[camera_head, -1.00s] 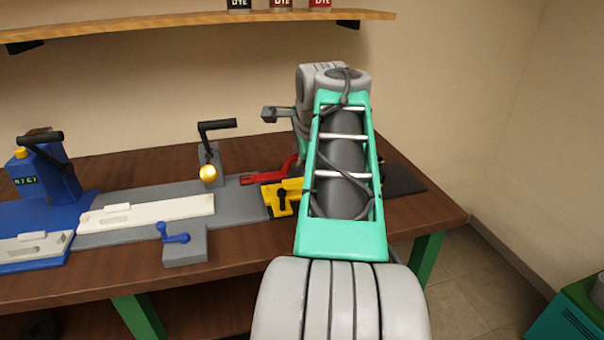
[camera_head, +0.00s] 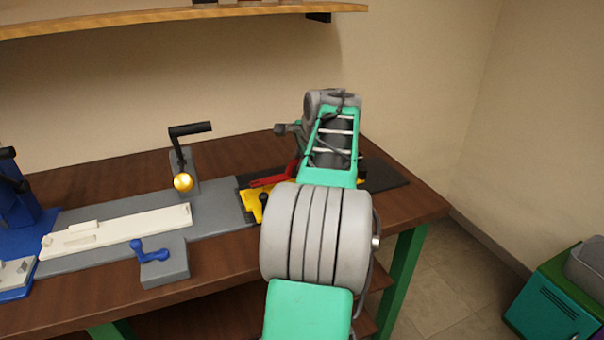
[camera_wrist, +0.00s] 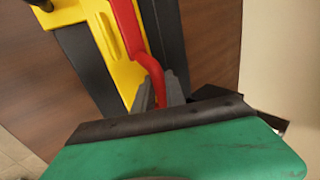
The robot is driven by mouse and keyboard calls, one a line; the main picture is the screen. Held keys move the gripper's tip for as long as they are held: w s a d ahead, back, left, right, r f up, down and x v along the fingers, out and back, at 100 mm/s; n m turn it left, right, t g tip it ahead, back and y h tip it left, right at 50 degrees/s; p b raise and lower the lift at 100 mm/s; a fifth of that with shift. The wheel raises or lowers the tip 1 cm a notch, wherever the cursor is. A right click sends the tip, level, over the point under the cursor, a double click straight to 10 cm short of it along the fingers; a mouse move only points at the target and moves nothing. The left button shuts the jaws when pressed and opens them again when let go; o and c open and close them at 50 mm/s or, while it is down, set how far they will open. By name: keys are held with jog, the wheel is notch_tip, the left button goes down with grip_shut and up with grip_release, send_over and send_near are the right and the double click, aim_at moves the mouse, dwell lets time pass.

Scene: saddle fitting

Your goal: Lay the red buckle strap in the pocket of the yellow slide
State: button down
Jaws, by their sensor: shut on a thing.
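The red buckle strap (camera_head: 268,181) shows at the far side of the yellow slide, partly hidden by my arm. In the wrist view the red strap (camera_wrist: 127,28) runs down along the yellow slide (camera_wrist: 98,12) to my gripper (camera_wrist: 159,92). My gripper is shut on the strap's near end. The strap lies over or just above the slide's edge; I cannot tell whether it touches. The yellow slide (camera_head: 251,204) sits on the dark mat, with a black knob on it. Its pocket is not clearly visible. My gripper is hidden behind my arm in the head view.
A grey fixture bed with a white bar (camera_head: 120,232) lies left of the slide. The dark mat (camera_head: 384,174) extends right. A shelf (camera_head: 150,20) hangs above.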

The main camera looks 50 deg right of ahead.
jog(key=shift+d+f+b, duration=0.2)
jog(key=shift+f+b, duration=0.2)
jog(key=shift+f, duration=1.4)
jog(key=shift+f, duration=0.15)
jog(key=c, duration=1.4)
grip_release()
jog(key=shift+p+v, duration=1.1)
jog(key=shift+v, duration=5)
